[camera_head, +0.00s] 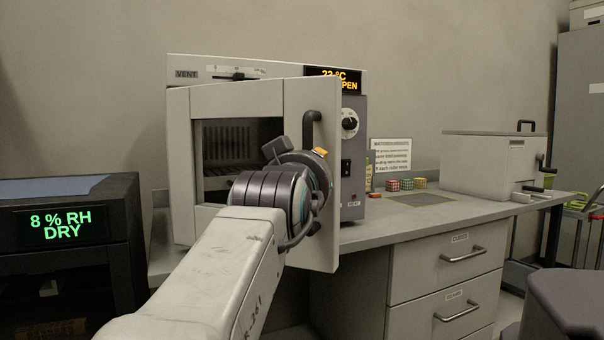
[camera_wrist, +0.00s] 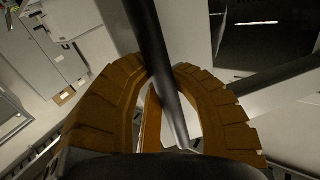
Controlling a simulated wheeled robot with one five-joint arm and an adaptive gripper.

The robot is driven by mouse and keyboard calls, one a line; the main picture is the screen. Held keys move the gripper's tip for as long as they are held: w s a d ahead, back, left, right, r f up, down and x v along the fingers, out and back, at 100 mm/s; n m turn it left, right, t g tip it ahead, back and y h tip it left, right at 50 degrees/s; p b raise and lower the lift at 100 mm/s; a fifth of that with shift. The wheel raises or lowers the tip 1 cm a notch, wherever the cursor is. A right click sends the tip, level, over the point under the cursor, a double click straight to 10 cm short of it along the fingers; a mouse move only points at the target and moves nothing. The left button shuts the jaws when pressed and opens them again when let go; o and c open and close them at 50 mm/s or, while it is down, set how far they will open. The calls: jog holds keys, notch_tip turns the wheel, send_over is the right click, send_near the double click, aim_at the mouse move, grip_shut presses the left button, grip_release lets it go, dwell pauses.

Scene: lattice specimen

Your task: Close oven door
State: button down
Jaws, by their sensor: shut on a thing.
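The oven (camera_head: 270,70) stands on the bench with its pale, windowed door (camera_head: 315,255) swung out open toward me. Its display reads 22 °C and the end of a word, "PEN", partly covered by the door. The dark door handle (camera_head: 312,118) is upright near the door's right edge. My gripper (camera_head: 321,152) is at the handle's lower part, mostly hidden behind my wrist. In the wrist view, the orange fingers of my gripper (camera_wrist: 163,75) are closed around the dark handle bar (camera_wrist: 155,35).
A black cabinet (camera_head: 125,215) with a green "8 % RH DRY" display stands left. The bench top (camera_head: 440,225) extends right, with small patterned cubes (camera_head: 406,184) and a lidded grey box (camera_head: 490,165). Drawers (camera_head: 445,260) are below. A dark block (camera_head: 565,300) stands at front right.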

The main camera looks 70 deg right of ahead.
jog(key=c, duration=1)
grip_release()
jog(key=shift+o, duration=0.2)
jog(key=s+a, duration=0.1)
jog(key=a, duration=1.1)
jog(key=shift+s, duration=0.1)
jog(key=shift+c, duration=0.3)
